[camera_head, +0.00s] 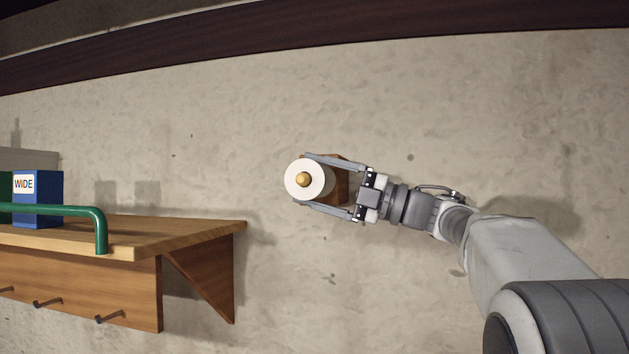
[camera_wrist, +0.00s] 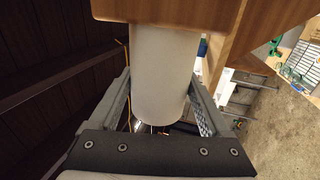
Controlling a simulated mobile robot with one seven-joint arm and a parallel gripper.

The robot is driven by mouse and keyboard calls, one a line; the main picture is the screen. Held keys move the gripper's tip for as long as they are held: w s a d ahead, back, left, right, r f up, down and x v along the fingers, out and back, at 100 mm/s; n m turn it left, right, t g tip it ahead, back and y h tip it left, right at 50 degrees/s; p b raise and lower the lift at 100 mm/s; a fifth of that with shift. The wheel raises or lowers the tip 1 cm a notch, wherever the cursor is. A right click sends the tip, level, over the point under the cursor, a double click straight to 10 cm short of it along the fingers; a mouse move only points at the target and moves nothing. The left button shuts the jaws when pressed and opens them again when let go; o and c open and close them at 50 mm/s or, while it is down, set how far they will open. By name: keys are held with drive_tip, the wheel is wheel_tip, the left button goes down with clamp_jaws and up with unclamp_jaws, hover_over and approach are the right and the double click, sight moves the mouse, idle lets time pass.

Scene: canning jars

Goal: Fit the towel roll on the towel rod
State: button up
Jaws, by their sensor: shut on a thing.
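The white towel roll (camera_head: 291,184) is seen end-on in the head view, near the middle of the wall. The round tip of the towel rod (camera_head: 303,179) shows in the roll's centre hole, so the roll is around the rod. A wooden mount (camera_head: 342,184) shows behind the roll, against the wall. My gripper (camera_head: 305,180) is shut on the roll, with one finger above and one below it. In the wrist view the roll (camera_wrist: 162,75) stands between the fingers. Its far end reaches the wood (camera_wrist: 190,12); whether they touch is hidden.
A wooden shelf (camera_head: 180,236) with hooks beneath is at the lower left. It carries a green rail (camera_head: 98,228) and a blue box (camera_head: 39,210) marked WIDE. A dark beam (camera_head: 330,25) runs along the top. The wall between shelf and roll is bare.

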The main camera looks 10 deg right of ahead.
drive_tip(key=o, duration=1.2)
drive_tip(key=shift+d, duration=0.1)
drive_tip(key=b+v, duration=0.3)
drive_tip(key=v, duration=1.4)
drive_tip(key=shift+b, duration=0.3)
drive_tip(key=shift+d, duration=0.1)
